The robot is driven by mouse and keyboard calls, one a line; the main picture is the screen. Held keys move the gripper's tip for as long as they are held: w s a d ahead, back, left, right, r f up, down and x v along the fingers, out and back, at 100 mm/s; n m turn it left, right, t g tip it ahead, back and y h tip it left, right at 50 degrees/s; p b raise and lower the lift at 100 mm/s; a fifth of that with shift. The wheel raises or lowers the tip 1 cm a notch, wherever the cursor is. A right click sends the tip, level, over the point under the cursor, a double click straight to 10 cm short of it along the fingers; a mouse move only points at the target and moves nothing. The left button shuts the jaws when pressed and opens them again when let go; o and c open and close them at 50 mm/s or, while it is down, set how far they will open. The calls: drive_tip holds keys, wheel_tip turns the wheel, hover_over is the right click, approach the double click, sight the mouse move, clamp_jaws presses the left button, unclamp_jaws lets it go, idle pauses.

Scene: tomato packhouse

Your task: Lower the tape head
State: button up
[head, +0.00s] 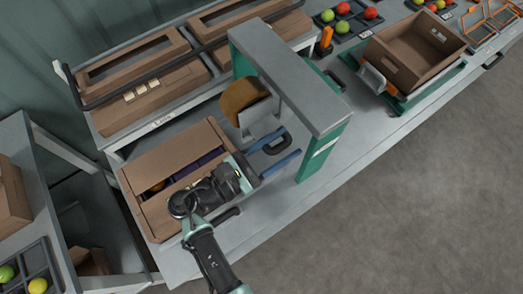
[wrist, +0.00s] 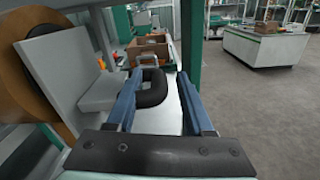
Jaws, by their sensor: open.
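The tape head shows under the arch as a pale grey block (head: 262,119) with a brown tape roll (head: 242,96) on it. In the wrist view the grey block (wrist: 70,60) and part of the roll (wrist: 25,75) fill the left side. A black loop handle (head: 277,143) sits beside the block. My gripper (head: 292,141) is open, with its blue fingers on either side of the handle. In the wrist view the handle (wrist: 151,87) lies between the fingers (wrist: 159,76), nearer the left one. I cannot tell whether that finger touches it.
The grey-topped arch (head: 290,80) with green legs (head: 325,153) stands over the bench close to my gripper. A carton (head: 165,165) with partly open flaps lies behind my gripper. An empty carton (head: 412,50) stands farther along. The floor at right is clear.

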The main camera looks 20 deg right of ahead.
drive_tip(key=b+v, duration=0.2)
drive_tip(key=v, duration=1.1)
